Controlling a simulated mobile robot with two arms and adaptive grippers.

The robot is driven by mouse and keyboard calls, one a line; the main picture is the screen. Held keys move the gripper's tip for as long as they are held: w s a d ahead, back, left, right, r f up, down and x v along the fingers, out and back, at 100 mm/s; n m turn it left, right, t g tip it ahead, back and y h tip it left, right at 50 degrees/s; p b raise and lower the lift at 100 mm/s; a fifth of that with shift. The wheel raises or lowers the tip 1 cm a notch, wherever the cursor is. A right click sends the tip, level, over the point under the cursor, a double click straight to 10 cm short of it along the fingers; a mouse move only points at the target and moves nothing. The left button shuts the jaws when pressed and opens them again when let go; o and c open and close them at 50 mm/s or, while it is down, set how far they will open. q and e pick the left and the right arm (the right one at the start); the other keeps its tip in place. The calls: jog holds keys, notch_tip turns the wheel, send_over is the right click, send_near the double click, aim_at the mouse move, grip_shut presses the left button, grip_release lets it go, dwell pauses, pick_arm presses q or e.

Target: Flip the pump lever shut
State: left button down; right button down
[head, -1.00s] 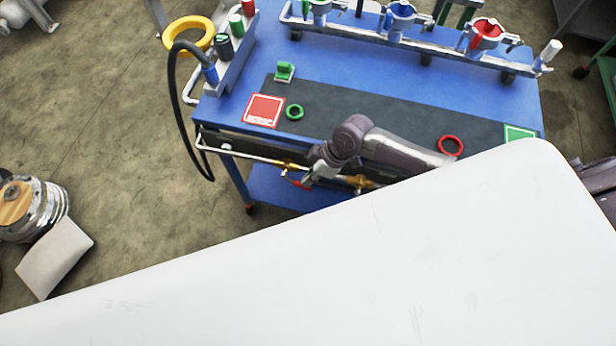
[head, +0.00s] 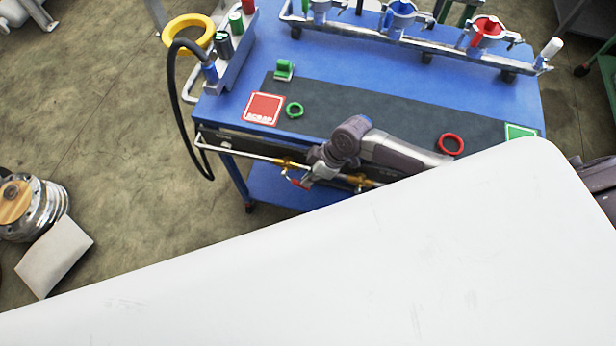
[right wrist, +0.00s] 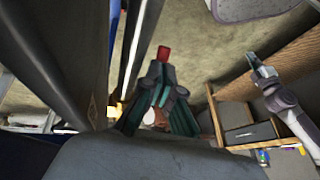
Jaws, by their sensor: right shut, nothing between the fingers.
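The pump lever (head: 296,182) is a small red handle on the pipe with brass fittings along the front of the blue cart. My right gripper (head: 308,180) is at the pipe, right beside the lever, and partly covers it. In the right wrist view the right gripper's dark teal fingers (right wrist: 160,80) are shut and empty. The red lever end (right wrist: 164,53) shows just beyond the fingertips; I cannot tell whether they touch. My left gripper (right wrist: 262,72) appears small at the right of the wrist view, and its jaws are unclear.
The blue cart (head: 335,62) carries a dark mat with a green ring (head: 294,110), a red ring (head: 451,144) and a red square label (head: 264,108). A rail with coloured holders (head: 430,46) runs along its back. A black hose (head: 172,105) hangs at its left.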

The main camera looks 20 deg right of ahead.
jog(key=v, duration=1.1)
jog(key=shift+r, duration=0.2)
jog(key=shift+f, duration=0.1)
